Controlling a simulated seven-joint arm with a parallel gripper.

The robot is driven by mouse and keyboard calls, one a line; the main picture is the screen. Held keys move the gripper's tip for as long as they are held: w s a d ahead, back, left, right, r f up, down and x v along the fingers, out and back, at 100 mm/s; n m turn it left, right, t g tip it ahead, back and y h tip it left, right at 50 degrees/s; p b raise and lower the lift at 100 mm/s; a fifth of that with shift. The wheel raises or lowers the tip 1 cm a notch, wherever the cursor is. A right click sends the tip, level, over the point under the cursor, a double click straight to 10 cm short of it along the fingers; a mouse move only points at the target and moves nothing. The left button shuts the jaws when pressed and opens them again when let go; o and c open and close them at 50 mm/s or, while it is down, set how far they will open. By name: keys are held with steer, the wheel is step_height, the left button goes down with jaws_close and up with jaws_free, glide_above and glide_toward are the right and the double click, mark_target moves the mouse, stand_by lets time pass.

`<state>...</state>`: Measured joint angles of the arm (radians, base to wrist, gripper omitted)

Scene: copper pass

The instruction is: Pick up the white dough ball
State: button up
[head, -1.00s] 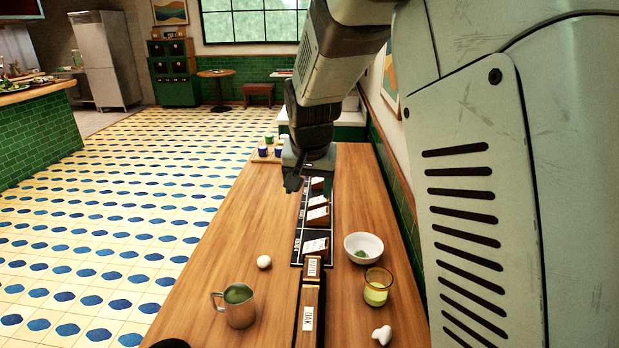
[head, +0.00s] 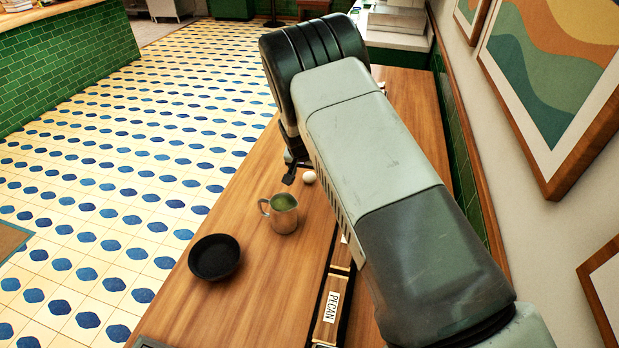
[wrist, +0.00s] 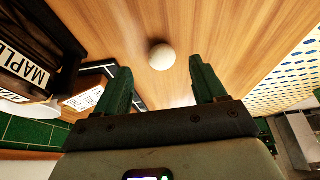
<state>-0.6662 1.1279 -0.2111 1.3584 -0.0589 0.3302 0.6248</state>
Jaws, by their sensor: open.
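The white dough ball (head: 309,177) sits on the wooden table, just behind and right of the metal mug. It also shows in the wrist view (wrist: 162,57), beyond my fingertips and roughly between them in the picture. My gripper (wrist: 158,75) is open and empty, with its two green fingers apart on either side of the ball's line and not touching it. In the head view only a dark piece of my gripper (head: 290,175) shows, just left of the ball; my arm hides the rest.
A metal mug (head: 281,213) with green contents stands close in front of the ball. A black bowl (head: 214,257) is nearer. A wooden block labelled PECAN (head: 330,306) lies at right. In the wrist view, a MAPLE label (wrist: 24,65) and cards (wrist: 84,97) are at left.

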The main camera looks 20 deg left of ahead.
mark_target(309, 175)
steer(key=shift+w+x, duration=0.2)
steer(key=shift+x, duration=1.3)
steer(key=shift+w+x, duration=0.25)
steer(key=shift+x, duration=1.2)
steer(key=shift+r, duration=0.15)
steer(key=shift+c, duration=0.4)
steer(key=c, duration=1)
